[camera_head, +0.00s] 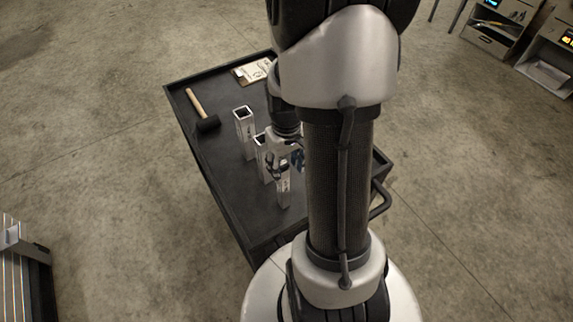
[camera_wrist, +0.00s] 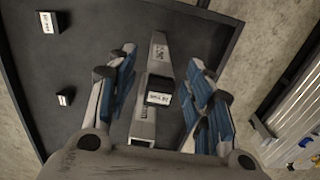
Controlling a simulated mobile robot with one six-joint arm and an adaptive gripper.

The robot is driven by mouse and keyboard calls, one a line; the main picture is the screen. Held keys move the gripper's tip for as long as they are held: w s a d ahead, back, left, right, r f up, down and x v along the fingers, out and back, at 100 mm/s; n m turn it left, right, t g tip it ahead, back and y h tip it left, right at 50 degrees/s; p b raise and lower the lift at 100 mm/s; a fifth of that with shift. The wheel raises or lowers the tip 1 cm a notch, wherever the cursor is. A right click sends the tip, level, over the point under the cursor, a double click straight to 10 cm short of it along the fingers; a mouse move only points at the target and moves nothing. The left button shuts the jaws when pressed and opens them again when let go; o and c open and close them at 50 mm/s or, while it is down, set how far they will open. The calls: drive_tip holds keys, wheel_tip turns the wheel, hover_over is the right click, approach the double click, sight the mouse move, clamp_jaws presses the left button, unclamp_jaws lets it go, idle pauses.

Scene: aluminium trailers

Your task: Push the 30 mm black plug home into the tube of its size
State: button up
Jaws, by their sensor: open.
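My gripper (camera_wrist: 161,75) is open in the wrist view, with its blue-padded fingers on either side of a bright square tube (camera_wrist: 160,50) and clear of it. A black plug (camera_wrist: 158,98) with a white label shows between the fingers, over the tube. The label is too small to read surely, and I cannot tell how deep the plug sits. In the head view my gripper (camera_head: 284,160) is at the nearest upright tube (camera_head: 283,193), partly hiding it. Two more upright tubes, one farthest (camera_head: 244,132) and one in the middle (camera_head: 262,158), stand behind it.
Two other black labelled blocks, one upper left (camera_wrist: 47,24) and one lower left (camera_wrist: 65,98), are on the dark cart top. A mallet (camera_head: 207,123) and a clipboard (camera_head: 251,72) lie toward the cart's far end. The cart has a raised rim (camera_head: 215,192).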

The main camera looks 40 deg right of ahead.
wheel_tip(320, 180, up, 12)
idle(0.5)
idle(0.5)
